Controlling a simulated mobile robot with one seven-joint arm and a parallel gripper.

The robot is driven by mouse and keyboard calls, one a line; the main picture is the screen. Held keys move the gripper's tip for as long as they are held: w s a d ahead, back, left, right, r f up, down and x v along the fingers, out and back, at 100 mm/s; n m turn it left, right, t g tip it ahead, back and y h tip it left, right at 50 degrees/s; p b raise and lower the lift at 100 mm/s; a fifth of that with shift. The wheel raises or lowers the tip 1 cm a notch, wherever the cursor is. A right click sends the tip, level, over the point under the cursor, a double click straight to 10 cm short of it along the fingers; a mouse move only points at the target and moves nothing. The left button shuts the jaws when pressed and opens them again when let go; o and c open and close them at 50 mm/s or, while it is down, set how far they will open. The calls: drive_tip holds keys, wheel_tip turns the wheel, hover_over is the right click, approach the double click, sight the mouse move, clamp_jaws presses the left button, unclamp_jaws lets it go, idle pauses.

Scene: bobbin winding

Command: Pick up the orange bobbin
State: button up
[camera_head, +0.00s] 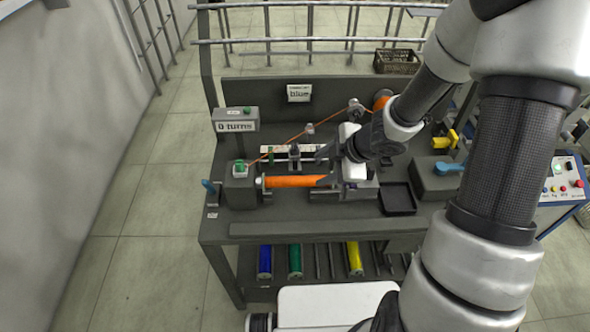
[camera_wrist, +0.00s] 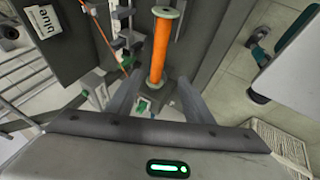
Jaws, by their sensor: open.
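The orange bobbin (camera_head: 292,181) lies horizontally at the front of the winding machine on the bench, its left end near the grey block with a green button (camera_head: 239,168). My gripper (camera_head: 326,167) is over the bobbin's right part, its fingers pointing left, and it hides that end in the head view. In the wrist view the orange bobbin (camera_wrist: 160,48) runs upward with a pale flange at its top end. The open fingers of my gripper (camera_wrist: 157,92) are on either side of its lower end; contact is not clear.
An orange thread runs from a spool (camera_head: 382,100) to the left block. A display (camera_head: 235,126) reads "0 turns". A black tray (camera_head: 398,198) sits right of the machine. Blue (camera_head: 265,262), green (camera_head: 295,261) and yellow (camera_head: 355,258) bobbins lie on the lower shelf.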

drive_tip(key=b, duration=0.5)
hover_over(297, 180)
drive_tip(key=s+d, duration=0.3)
wheel_tip(297, 180, down, 9)
drive_tip(key=shift+a+b+x, duration=0.1)
drive_tip(key=shift+b+x, duration=0.35)
drive_tip(key=shift+x, duration=1.15)
drive_tip(key=shift+a+b+x, duration=0.15)
drive_tip(key=shift+b+x, duration=0.3)
drive_tip(key=shift+x, duration=1.15)
drive_tip(key=shift+w+r, duration=0.15)
drive_tip(key=shift+r, duration=0.15)
clamp_jaws()
drive_tip(key=shift+d+r, duration=0.1)
